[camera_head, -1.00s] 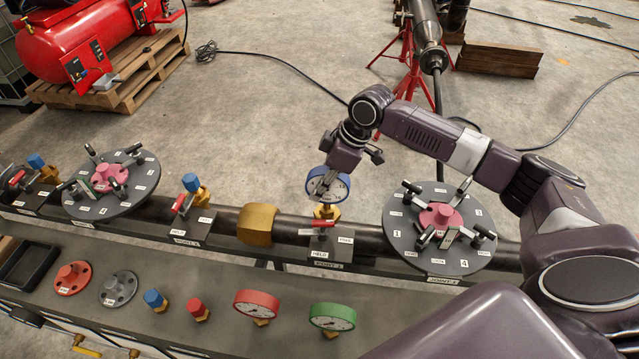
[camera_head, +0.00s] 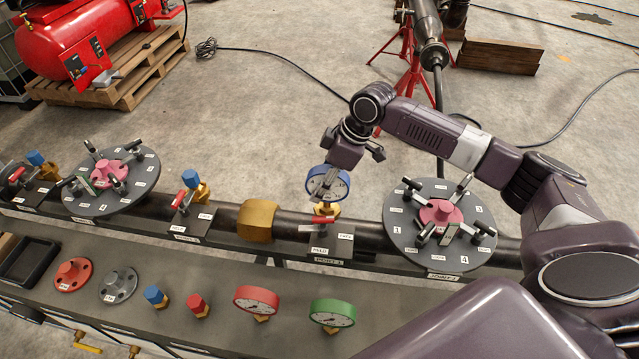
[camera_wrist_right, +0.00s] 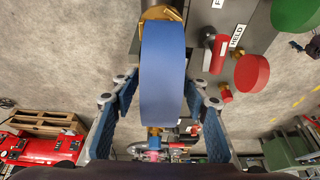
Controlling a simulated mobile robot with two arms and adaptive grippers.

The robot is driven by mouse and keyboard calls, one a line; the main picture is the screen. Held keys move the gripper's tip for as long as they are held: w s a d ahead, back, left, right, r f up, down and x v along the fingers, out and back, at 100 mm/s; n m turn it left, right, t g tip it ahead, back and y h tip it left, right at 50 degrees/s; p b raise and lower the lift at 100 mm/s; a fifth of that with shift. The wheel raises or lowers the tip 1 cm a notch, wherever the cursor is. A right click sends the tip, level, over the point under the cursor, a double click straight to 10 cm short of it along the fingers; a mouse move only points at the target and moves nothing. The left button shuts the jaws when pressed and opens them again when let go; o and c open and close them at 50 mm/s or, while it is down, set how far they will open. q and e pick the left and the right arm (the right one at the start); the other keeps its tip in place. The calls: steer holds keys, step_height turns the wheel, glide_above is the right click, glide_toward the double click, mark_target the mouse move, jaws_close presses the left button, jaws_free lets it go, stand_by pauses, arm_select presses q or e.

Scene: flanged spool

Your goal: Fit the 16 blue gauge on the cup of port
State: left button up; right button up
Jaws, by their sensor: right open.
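The blue gauge (camera_head: 326,184) has a round blue rim and a pale dial. It stands upright over the brass cup of the port (camera_head: 326,210), beside a red lever (camera_head: 322,220); whether it is fully seated I cannot tell. My right gripper (camera_head: 342,172) is at the gauge. In the right wrist view the blue gauge (camera_wrist_right: 163,75) stands between the two blue-padded fingers of my right gripper (camera_wrist_right: 160,110), with gaps on both sides, so the jaws are open around it. My left gripper is not in view.
A red gauge (camera_head: 256,301) and a green gauge (camera_head: 332,313) stand on the front bench with blue and red plugs. A dark disc with clamps (camera_head: 405,232) is right of the port. A brass block (camera_head: 257,222) sits on the pipe to the left.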

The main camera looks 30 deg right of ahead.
steer(key=v, duration=1.1)
steer(key=shift+s+r, duration=0.15)
steer(key=shift+r, duration=0.15)
